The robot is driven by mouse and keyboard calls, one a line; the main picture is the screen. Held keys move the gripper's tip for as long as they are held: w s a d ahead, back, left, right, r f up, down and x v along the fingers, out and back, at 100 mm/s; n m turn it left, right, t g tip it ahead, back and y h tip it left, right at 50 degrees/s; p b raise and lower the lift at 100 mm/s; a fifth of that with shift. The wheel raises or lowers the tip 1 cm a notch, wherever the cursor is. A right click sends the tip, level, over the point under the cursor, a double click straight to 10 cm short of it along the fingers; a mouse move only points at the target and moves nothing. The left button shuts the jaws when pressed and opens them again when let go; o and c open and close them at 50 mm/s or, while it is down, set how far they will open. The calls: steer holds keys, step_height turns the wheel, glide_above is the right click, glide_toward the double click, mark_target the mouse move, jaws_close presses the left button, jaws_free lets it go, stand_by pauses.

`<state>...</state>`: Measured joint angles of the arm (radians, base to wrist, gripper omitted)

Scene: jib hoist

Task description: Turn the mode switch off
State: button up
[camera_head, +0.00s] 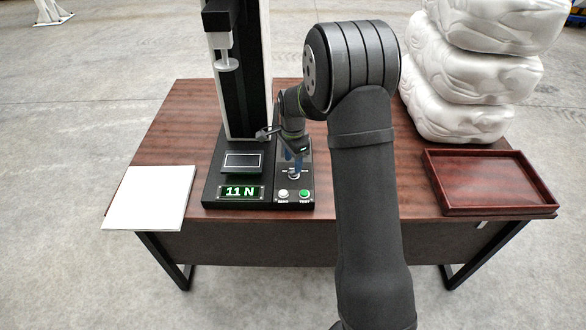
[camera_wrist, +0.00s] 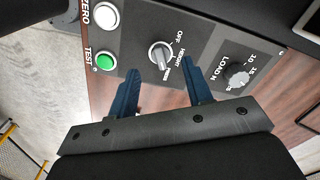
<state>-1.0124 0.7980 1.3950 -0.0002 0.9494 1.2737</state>
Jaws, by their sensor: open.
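The mode switch is a silver rotary knob (camera_wrist: 160,55) on a dark panel, beside labels reading OFF and HEIGHT. A bar crosses its face, but I cannot tell for sure which label it points to. In the head view the knob (camera_head: 293,175) shows small, just below my gripper (camera_head: 294,155). In the wrist view my gripper (camera_wrist: 160,68) is open, with one blue finger on each side of the knob. The fingers look apart from the knob, and nothing is held.
A second knob marked LOAD N (camera_wrist: 236,75) sits to the right. A white ZERO button (camera_head: 283,193) and a green TEST button (camera_head: 304,193) are at the panel's front. The display (camera_head: 240,192) reads 11 N. A red-brown tray (camera_head: 487,207) and white sacks (camera_head: 455,105) stand at right.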

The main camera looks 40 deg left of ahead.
mark_target(293, 171)
steer(key=shift+f, duration=2.15)
steer(key=shift+c, duration=0.5)
steer(key=c, duration=0.9)
